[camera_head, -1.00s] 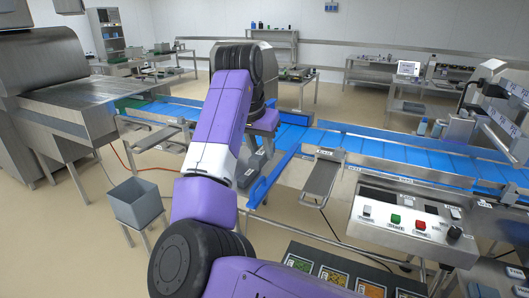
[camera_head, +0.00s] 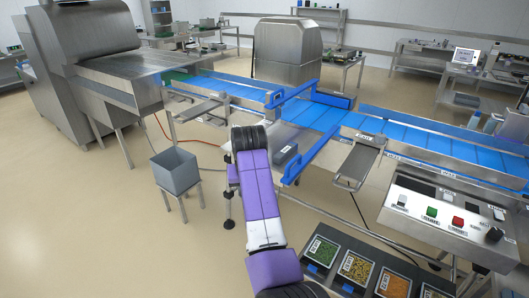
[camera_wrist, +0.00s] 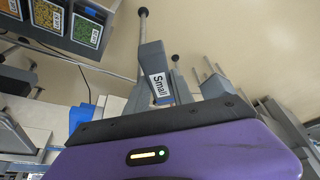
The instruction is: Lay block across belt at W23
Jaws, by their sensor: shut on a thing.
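In the wrist view, a grey block (camera_wrist: 151,62) with a white label reading "Small" stands out beyond my purple gripper housing. My gripper (camera_wrist: 160,98) is shut on this block; the grip itself is partly hidden by the dark edge of the housing. In the head view my gripper and the held block are hidden behind my arm, which reaches toward the near side of the belt. The W23 mark cannot be read on the rail labels.
Another grey block (camera_head: 285,156) sits on a ledge beside the belt. Blue guide bars (camera_head: 312,160) stick out near it. A metal side shelf (camera_head: 359,163), control panel (camera_head: 447,211), food trays (camera_head: 336,262) and grey bin (camera_head: 175,171) stand nearby. Floor at left is clear.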

